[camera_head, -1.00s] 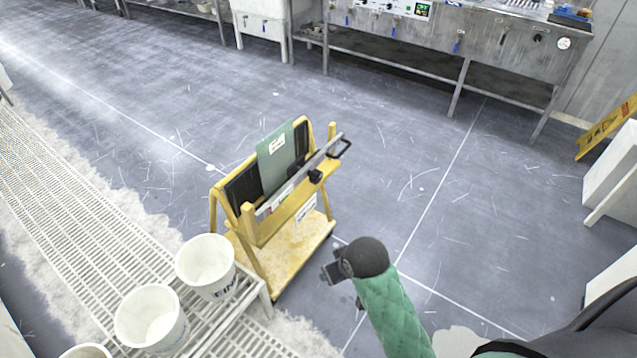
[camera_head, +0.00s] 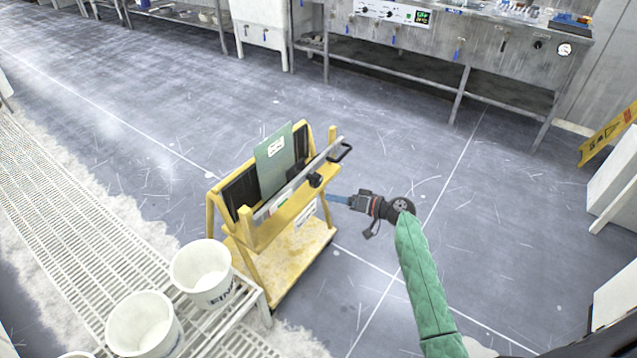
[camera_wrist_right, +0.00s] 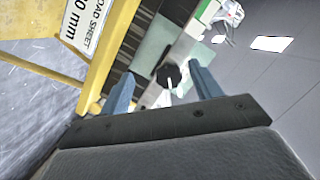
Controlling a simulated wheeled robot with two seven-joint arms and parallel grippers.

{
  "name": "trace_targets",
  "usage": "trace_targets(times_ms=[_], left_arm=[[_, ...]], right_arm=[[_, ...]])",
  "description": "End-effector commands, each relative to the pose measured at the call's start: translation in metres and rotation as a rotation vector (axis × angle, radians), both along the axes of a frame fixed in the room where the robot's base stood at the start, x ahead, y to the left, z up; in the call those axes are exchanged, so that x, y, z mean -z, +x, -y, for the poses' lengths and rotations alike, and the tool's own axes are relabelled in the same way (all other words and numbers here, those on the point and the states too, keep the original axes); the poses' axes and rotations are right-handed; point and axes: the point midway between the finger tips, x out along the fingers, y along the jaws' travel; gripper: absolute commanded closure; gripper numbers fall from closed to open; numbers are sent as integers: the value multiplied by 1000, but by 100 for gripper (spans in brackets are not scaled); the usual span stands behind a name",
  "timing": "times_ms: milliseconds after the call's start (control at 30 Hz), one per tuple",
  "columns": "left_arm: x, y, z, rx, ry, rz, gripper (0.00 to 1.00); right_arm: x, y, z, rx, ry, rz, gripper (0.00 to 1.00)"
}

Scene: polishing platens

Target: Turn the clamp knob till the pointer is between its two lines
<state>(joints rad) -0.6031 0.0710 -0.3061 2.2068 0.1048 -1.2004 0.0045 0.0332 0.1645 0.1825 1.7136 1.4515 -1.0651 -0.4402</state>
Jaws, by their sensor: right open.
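The black clamp knob (camera_head: 315,180) sits on the grey bar (camera_head: 292,184) across the yellow trolley. In the right wrist view the knob (camera_wrist_right: 168,73) lies ahead, between the two blue fingers as seen, with a short white mark on it that may be the pointer. The two lines cannot be made out. My right gripper (camera_head: 333,198) is open and empty, just right of and below the knob in the head view, apart from it. In the wrist view its fingers (camera_wrist_right: 162,84) spread on either side of the knob. My left gripper is not in view.
The yellow trolley (camera_head: 285,254) holds a green plate (camera_head: 272,165) and dark panels. A black handle (camera_head: 341,152) ends the bar. White buckets (camera_head: 201,270) stand on the grated bench (camera_head: 90,225) at the left. The floor right of the trolley is clear.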

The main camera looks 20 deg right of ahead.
Motion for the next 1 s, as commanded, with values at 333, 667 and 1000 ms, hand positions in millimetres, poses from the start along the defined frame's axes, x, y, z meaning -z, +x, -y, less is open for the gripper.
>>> trace_targets(times_ms=[333, 667, 1000], left_arm=[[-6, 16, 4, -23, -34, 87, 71], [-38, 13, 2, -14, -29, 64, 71], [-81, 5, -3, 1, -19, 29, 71]], right_arm=[[-20, 15, 11, 89, 20, 182, 36], [-23, 36, -10, 84, 7, 195, 36], [-21, 65, -38, 84, 6, 194, 36]])
